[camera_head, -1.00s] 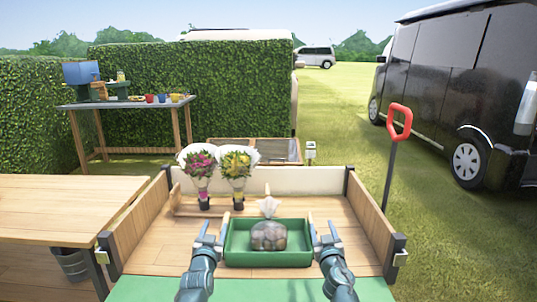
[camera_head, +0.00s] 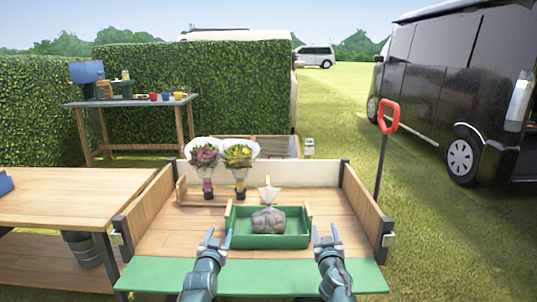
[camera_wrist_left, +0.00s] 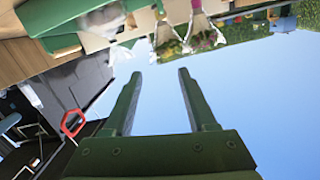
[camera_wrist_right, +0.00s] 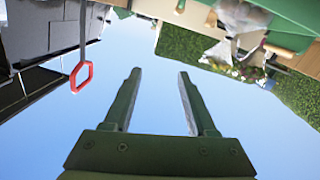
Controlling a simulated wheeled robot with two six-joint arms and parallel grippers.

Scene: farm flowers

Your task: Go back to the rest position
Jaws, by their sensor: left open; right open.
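My left gripper (camera_head: 214,238) is open and empty, in front of the green tray's left side. My right gripper (camera_head: 327,236) is open and empty, in front of the tray's right side. Both are apart from the tray. In the left wrist view my left fingers (camera_wrist_left: 158,100) stand apart against the sky. In the right wrist view my right fingers (camera_wrist_right: 160,100) look the same. The green tray (camera_head: 268,241) sits in the wooden cart and holds a clear bag of round brown items (camera_head: 268,220). Two wrapped bouquets, one pink (camera_head: 205,160) and one yellow (camera_head: 238,158), stand upright behind it.
The wooden cart (camera_head: 155,213) has raised side walls and a green front edge (camera_head: 250,275). A wooden table (camera_head: 70,195) stands at the left, with a bucket (camera_head: 85,252) below. A black van (camera_head: 455,85) is parked at the right.

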